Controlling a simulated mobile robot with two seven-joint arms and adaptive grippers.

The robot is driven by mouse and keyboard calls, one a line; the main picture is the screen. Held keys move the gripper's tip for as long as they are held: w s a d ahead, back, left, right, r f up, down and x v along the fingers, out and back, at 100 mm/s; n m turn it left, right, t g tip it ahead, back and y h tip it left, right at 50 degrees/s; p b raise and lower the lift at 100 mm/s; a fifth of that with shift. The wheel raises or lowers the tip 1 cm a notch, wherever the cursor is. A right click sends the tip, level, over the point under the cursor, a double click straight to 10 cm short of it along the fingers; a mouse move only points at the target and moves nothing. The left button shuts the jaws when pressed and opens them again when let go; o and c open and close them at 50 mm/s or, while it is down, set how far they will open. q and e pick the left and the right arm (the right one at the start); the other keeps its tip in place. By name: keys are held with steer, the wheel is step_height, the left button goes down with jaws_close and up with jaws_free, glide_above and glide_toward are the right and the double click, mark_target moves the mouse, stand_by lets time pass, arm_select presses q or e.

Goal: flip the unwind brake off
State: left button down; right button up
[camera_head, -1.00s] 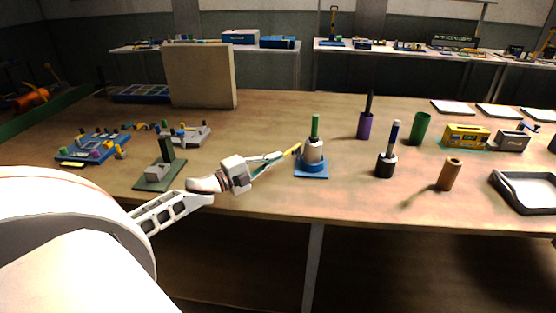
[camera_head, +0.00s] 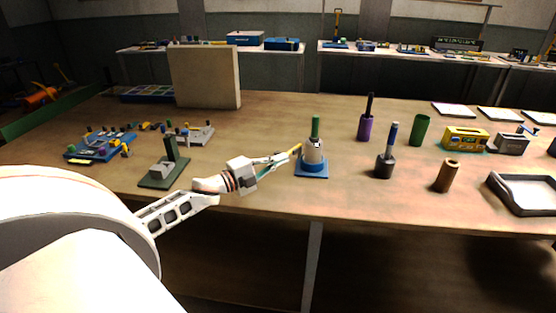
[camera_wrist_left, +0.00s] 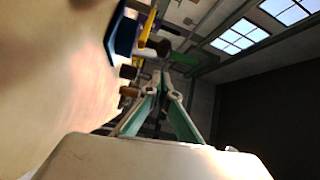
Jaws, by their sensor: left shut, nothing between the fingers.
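A small device on a square blue base (camera_head: 311,174) stands near the table's front edge. It has a pale body, a blue collar and a green upright post (camera_head: 315,127). A yellow lever (camera_head: 296,149) slants down from its left side. My left gripper (camera_head: 287,159) is shut and empty, with its tips close to the lever's low end; I cannot tell whether they touch. In the left wrist view the shut fingertips (camera_wrist_left: 162,78) point toward a yellow bar (camera_wrist_left: 150,24) and the blue base (camera_wrist_left: 124,36). My right gripper is out of view. No brake label is legible.
A dark holder with a blue-topped post (camera_head: 385,165), a brown cylinder (camera_head: 445,176) and a purple cylinder (camera_head: 366,127) stand to the right. A tan panel (camera_head: 206,78) stands behind. Table between panel and device is bare.

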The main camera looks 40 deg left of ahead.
arm_select(q)
steer(key=v, duration=0.9)
steer(key=shift+a+b, duration=0.25)
steer(key=shift+b, duration=0.1)
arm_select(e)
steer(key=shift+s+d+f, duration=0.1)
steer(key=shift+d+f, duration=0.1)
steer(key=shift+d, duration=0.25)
arm_select(q)
steer(key=shift+s, duration=0.15)
